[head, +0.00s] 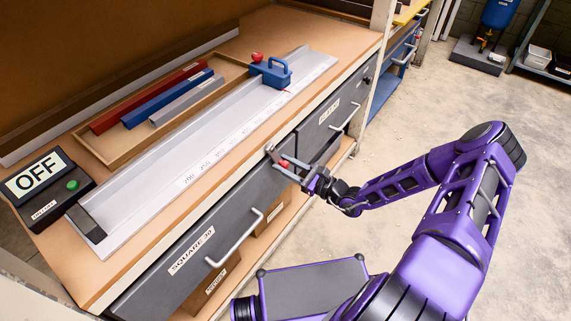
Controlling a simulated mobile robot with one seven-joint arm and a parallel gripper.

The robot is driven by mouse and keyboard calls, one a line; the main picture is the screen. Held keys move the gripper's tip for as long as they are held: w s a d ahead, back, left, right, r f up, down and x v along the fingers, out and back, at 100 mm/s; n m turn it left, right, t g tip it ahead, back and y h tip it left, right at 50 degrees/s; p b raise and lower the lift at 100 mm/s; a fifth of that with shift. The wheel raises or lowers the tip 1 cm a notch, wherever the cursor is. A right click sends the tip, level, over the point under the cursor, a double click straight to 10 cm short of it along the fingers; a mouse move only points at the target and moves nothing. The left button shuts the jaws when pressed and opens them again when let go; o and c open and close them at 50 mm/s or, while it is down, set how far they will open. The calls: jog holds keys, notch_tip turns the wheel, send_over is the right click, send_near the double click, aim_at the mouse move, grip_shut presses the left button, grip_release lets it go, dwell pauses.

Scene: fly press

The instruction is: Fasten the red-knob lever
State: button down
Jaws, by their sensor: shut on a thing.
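A lever with a red knob (257,57) stands at the far end of the long grey rail (140,193) on the bench, beside the blue slider block (272,72). From here I cannot tell whether the lever is fastened. My gripper (282,161) is low at the front of the bench, at the drawer fronts and well apart from that lever. It is shut on a small red object (285,163), whose full shape the jaws hide.
A display reading OFF (37,178) stands at the near left bench end. A wooden tray (118,158) holds red, blue and grey bars. Drawers with bar handles (236,240) line the front; the right one (330,118) seems slightly open.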

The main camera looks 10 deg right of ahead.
aim_at(268, 167)
jog(key=shift+s+a+r+m+p, duration=0.15)
jog(key=shift+s+a+m+p, duration=0.2)
jog(key=shift+m+p, duration=0.55)
jog(key=shift+s+a+f+m+p, duration=0.2)
jog(key=shift+s+a+m+p, duration=0.35)
jog(key=shift+m, duration=0.55)
jog(key=shift+s+a+f+m, duration=0.15)
jog(key=shift+s+f+m, duration=0.05)
jog(key=shift+m, duration=0.3)
jog(key=c, duration=0.6)
grip_release()
jog(key=shift+s, duration=0.1)
jog(key=v, duration=1.7)
jog(key=shift+s+p, duration=0.15)
jog(key=shift+p, duration=0.25)
